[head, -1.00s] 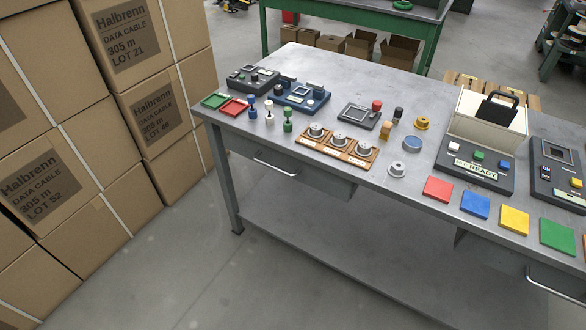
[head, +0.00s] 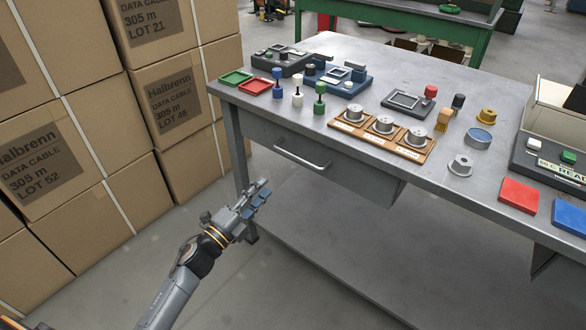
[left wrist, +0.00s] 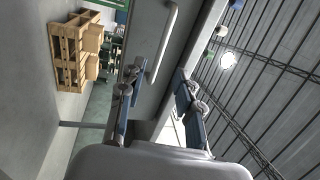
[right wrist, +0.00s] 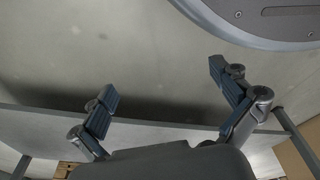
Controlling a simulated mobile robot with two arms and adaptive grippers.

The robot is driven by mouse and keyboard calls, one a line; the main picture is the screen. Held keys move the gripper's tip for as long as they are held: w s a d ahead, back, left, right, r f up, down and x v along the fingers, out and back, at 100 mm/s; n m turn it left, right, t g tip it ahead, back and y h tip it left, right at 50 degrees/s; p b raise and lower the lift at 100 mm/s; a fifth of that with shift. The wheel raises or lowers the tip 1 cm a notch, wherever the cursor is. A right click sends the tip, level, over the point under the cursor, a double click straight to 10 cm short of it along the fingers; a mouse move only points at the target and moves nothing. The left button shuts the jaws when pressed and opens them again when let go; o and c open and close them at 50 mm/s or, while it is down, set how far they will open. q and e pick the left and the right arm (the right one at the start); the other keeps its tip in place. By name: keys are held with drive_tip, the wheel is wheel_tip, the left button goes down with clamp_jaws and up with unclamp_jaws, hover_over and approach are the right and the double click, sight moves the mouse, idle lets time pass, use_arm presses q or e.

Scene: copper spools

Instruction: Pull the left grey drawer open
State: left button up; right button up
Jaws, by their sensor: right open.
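The left grey drawer (head: 350,180) sits under the left part of the workbench, its front flush and shut. Its bar handle (head: 302,158) is pale metal. In the left wrist view the handle (left wrist: 164,42) shows beyond the fingertips. My left gripper (head: 262,192) is in front of the bench, lower and to the left of the handle, apart from it. Its fingers (left wrist: 158,80) are spread with nothing between them. My right gripper (right wrist: 165,92) shows only in its own wrist view, open and empty.
The workbench (head: 440,165) carries small trays, coloured pegs, a wooden rack of metal spools (head: 383,125) and coloured tiles (head: 518,195). Stacked cardboard boxes (head: 170,95) stand close on the left. A lower shelf (head: 330,255) runs beneath the drawer. Floor in front is clear.

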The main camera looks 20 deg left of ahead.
sight(293, 155)
use_arm(q)
drive_tip(key=x, duration=1.4)
drive_tip(key=shift+s+r, duration=0.15)
drive_tip(key=shift+r, duration=0.15)
clamp_jaws()
